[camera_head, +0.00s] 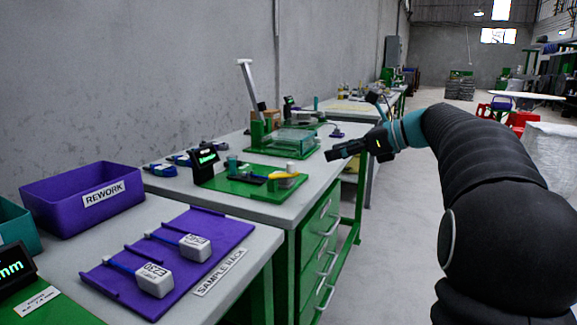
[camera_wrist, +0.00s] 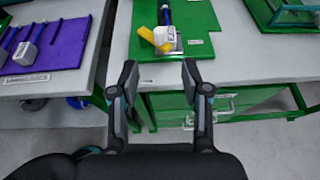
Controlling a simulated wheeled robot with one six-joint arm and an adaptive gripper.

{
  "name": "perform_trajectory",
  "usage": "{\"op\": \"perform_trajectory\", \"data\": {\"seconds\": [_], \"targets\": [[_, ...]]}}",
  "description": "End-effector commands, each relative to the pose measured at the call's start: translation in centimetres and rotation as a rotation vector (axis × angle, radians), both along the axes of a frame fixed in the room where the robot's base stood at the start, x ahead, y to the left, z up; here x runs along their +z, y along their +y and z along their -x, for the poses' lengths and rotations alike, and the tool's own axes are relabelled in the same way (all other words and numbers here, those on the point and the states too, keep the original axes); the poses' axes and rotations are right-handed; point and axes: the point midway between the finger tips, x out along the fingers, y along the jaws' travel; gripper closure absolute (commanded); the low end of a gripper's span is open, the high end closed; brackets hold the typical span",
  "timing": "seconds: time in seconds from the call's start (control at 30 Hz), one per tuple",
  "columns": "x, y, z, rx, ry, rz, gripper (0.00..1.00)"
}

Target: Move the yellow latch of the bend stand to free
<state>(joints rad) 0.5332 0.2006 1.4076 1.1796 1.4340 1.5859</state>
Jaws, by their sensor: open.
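The yellow latch (camera_head: 281,175) is a small lever on the bend stand, a green base plate (camera_head: 240,190) near the front edge of the bench. A white block sits beside the latch. In the wrist view the latch (camera_wrist: 155,38) lies slanted, against a white block and a metal plate on the green base (camera_wrist: 200,20). My gripper (camera_head: 332,155) is open and empty, to the right of the stand in the head view. In the wrist view its two fingers (camera_wrist: 160,75) are apart, with the latch beyond their tips and not touched.
A green fixture with a clear box (camera_head: 295,139) and an upright lever stands behind. A black display (camera_head: 205,165) is at the stand's left. The purple sample rack (camera_head: 170,262) and purple REWORK bin (camera_head: 85,200) are at left. Green drawers (camera_head: 320,240) are below the bench edge.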

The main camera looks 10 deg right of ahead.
Motion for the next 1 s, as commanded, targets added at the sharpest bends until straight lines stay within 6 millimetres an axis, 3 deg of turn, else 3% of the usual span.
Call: {"op": "perform_trajectory", "data": {"seconds": [0.7, 1.0], "targets": [[-4.4, 8.3, -6.4, 0.002, 0.003, -0.001, 0.53], [-5.2, 9.9, -7.7, -0.001, 0.002, 0.0, 0.53]]}}
